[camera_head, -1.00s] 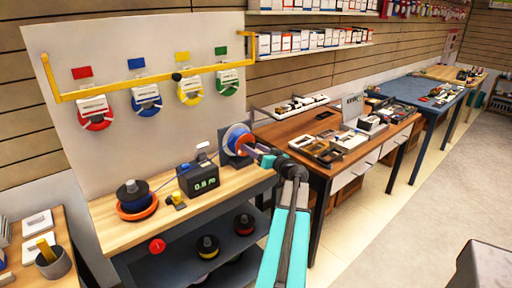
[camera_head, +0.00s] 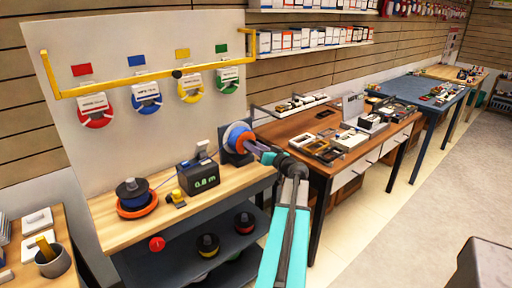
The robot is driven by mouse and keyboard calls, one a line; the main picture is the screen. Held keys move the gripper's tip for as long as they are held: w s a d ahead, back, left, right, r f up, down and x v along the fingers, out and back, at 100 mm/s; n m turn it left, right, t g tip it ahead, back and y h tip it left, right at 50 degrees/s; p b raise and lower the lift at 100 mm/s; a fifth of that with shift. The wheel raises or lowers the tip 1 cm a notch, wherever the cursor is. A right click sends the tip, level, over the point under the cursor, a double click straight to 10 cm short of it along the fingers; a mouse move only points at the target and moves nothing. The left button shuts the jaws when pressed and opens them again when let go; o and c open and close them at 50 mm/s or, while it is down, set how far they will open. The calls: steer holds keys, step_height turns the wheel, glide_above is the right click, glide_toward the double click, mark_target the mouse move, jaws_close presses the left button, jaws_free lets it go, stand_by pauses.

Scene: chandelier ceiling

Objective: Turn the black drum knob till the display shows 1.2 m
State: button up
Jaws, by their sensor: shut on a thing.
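The display box (camera_head: 199,177) is dark, stands on the wooden bench and reads 0.8 m in green digits. To its right is the drum (camera_head: 237,134), with blue, pale and orange parts, on a dark stand. My gripper (camera_head: 249,145) reaches the drum's front from the right and is shut at its face on the black drum knob. The fingers cover the knob, so I cannot make out its shape. A blue line runs from the display box side toward a dark spool (camera_head: 132,189) on an orange base at the bench's left.
A small yellow block (camera_head: 176,197) lies in front of the display box. A yellow rail (camera_head: 150,74) with coloured spools hangs on the panel behind. A brown table (camera_head: 290,150) with trays stands right of the drum. The bench front is mostly clear.

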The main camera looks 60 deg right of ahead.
steer(key=shift+o, duration=0.2)
steer(key=m+b, duration=0.2)
steer(key=f+m+b, duration=0.1)
steer(key=shift+s+d+m+b, duration=0.15)
steer(key=shift+s+m+b, duration=0.1)
steer(key=shift+m+b, duration=0.05)
steer(key=m+b, duration=0.1)
steer(key=m, duration=1.1)
steer(key=shift+d+f+m, duration=0.1)
steer(key=shift+f+m, duration=0.05)
steer(key=shift+m, duration=0.15)
steer(key=o, duration=1)
steer(key=shift+o, duration=0.2)
